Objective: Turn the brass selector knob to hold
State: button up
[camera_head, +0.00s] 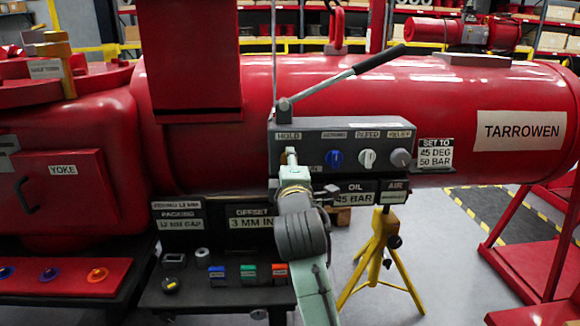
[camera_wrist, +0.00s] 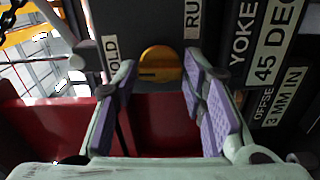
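The brass selector knob (camera_wrist: 160,64) shows in the wrist view as a round yellow disc on a dark panel. A short dark mark on its face lies roughly level in the picture, on the left part. A partly hidden label, "OLD" (camera_wrist: 111,50), is to its left, and a label starting "RU" (camera_wrist: 194,18) is to its upper right. My gripper (camera_wrist: 160,78) is open, with its purple-padded fingers on either side of the knob; contact cannot be told. In the head view my gripper (camera_head: 291,160) is at the panel below the "HOLD" label (camera_head: 289,136) and hides the knob.
The grey control panel (camera_head: 345,126) also carries a blue knob (camera_head: 334,159), a white knob (camera_head: 367,159) and a grey knob (camera_head: 400,158). A lever (camera_head: 340,77) rises above it. A lower shelf (camera_head: 215,293) holds small coloured parts. A yellow stand (camera_head: 380,250) is at the right.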

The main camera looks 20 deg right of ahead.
jog(key=o, duration=0.3)
jog(key=v, duration=0.7)
jog(key=shift+s, duration=0.25)
dwell(0.3)
